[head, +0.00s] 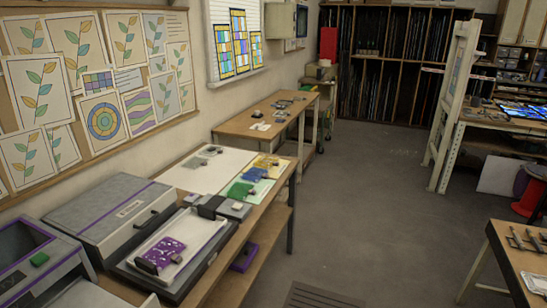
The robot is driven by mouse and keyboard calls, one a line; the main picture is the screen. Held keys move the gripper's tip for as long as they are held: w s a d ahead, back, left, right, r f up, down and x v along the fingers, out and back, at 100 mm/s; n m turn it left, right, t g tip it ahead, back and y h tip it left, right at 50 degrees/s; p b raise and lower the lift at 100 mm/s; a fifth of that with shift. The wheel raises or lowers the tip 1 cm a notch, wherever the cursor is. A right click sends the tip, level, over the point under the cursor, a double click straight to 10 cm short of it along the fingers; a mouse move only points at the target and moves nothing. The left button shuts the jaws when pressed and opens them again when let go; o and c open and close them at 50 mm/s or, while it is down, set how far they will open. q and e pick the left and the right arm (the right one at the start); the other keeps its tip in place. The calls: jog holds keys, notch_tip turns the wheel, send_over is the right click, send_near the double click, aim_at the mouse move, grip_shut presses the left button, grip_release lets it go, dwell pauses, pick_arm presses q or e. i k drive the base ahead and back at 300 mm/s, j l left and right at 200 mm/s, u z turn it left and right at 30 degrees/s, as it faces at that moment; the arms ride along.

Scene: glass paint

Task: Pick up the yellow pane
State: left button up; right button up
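A small yellow pane (265,161) lies on the long wooden workbench on the left, near the far end of a row of coloured panes. A blue pane (254,174) and a green pane (239,191) lie nearer to me in the same row. Small dark items lie on or right beside the yellow pane, too small to make out. Neither of my grippers is in view.
A grey case (110,215) and an open grey machine (28,255) stand at the bench's near left. A second wooden table (240,124) stands beyond the bench. Another table (525,265) is at the lower right. The grey floor (350,210) between is mostly clear.

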aim_at(265, 162)
jog(key=i+l, duration=0.2)
jog(key=i, duration=0.25)
jog(key=i+l, duration=0.25)
jog(key=i, duration=0.2)
jog(key=i+l, duration=0.2)
jog(key=i, duration=0.25)
